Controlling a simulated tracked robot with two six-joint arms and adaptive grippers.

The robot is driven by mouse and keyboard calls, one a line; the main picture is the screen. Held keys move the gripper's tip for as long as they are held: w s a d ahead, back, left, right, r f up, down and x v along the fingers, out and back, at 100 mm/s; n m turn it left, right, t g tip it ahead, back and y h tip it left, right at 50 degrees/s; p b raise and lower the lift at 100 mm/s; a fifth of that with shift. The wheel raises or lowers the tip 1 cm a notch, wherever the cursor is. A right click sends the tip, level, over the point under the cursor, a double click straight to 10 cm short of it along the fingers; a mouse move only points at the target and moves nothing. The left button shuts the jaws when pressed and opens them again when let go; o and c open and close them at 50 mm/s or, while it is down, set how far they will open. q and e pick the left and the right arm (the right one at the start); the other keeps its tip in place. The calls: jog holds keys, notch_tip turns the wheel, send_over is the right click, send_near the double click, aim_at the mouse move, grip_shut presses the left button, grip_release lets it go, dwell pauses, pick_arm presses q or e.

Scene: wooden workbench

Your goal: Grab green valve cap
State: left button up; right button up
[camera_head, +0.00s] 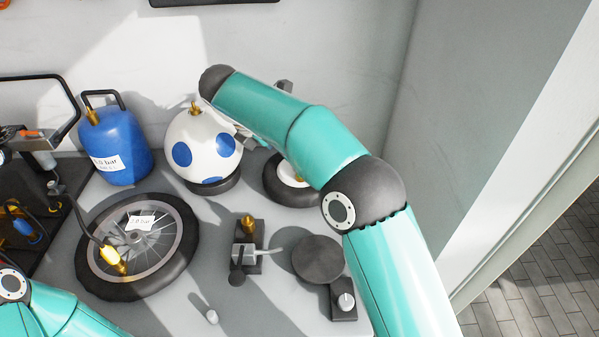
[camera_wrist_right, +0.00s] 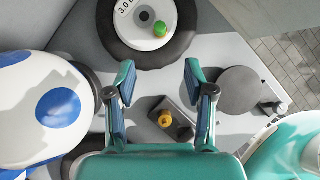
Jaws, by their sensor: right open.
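The green valve cap (camera_wrist_right: 160,29) shows in the right wrist view, on the white hub of a small black-tyred wheel (camera_wrist_right: 150,55) marked "3.0". In the head view, the right arm partly covers this wheel (camera_head: 284,190), and the cap is hidden. My right gripper (camera_wrist_right: 158,78) is open and empty. The cap lies beyond its fingertips in the wrist view, roughly in line with the gap between them. In the head view the right gripper is mostly hidden behind its arm. Only a link of my left arm shows at lower left; its gripper is out of view.
A white ball with blue spots (camera_head: 203,148) stands left of the small wheel. A blue tank (camera_head: 122,150) and a large spoked wheel (camera_head: 184,236) are further left. A brass valve on a dark block (camera_head: 247,226) and a dark round disc (camera_head: 318,259) stand in front.

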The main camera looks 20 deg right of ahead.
jog(key=x, duration=0.8)
jog(key=shift+s+d, duration=0.1)
jog(key=shift+d, duration=0.1)
jog(key=shift+w+x, duration=0.15)
jog(key=shift+x, duration=1.2)
jog(key=shift+w+x, duration=0.1)
jog(key=shift+x, duration=1.25)
jog(key=shift+r, duration=0.15)
jog(key=shift+c, duration=0.4)
jog(key=c, duration=0.8)
